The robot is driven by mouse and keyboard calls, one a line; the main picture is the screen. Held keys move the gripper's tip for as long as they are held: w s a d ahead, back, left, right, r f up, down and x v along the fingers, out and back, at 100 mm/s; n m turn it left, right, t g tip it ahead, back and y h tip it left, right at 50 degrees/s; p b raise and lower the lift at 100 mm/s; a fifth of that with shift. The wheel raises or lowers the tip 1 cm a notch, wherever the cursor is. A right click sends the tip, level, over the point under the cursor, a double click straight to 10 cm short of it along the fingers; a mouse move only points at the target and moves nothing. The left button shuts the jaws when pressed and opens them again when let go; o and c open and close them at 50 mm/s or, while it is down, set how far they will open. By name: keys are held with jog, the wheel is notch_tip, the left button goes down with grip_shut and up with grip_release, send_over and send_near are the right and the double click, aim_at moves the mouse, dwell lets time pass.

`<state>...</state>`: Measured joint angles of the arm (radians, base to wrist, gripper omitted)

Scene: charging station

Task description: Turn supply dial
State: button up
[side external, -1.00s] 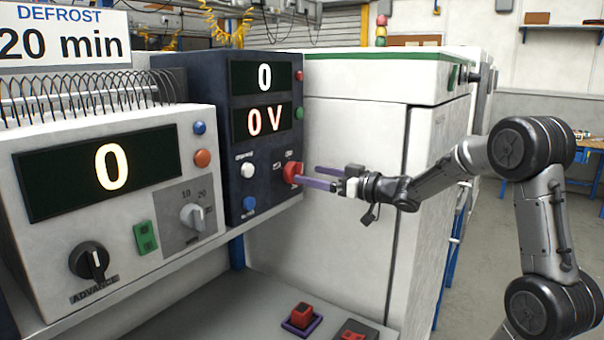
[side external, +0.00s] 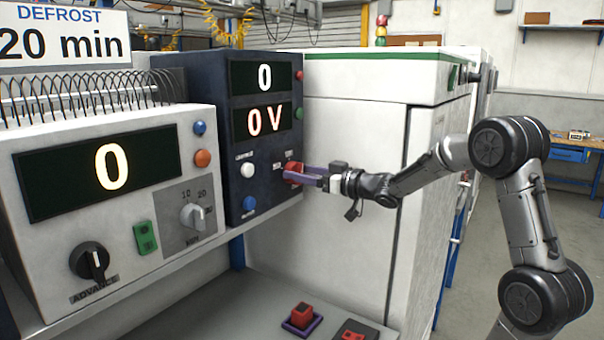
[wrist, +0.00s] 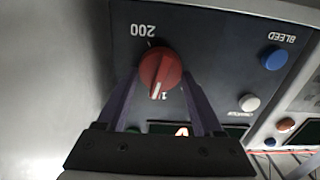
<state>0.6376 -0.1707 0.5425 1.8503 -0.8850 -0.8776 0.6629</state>
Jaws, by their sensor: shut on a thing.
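The red supply dial (wrist: 160,66) with a white pointer line is on the dark blue supply unit (side external: 218,160). In the wrist view its line points down toward a partly covered marking, with "200" at its upper left. My gripper (wrist: 161,76) has a purple finger on each side of the dial and is shut on it. In the side view the fingers reach the panel and partly cover the dial (side external: 291,167). The unit's upper display (side external: 264,78) reads 0 and its lower display (side external: 268,122) reads 0 V.
The white defrost unit (side external: 115,240) stands further left.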

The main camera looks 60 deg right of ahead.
jog(key=c, duration=0.4)
jog(key=shift+o, duration=0.2)
jog(key=shift+n, duration=1.1)
jog(key=o, duration=1.4)
jog(key=shift+c, duration=0.2)
jog(key=shift+s, duration=0.15)
jog(key=s, duration=1.3)
jog(key=shift+s, duration=0.3)
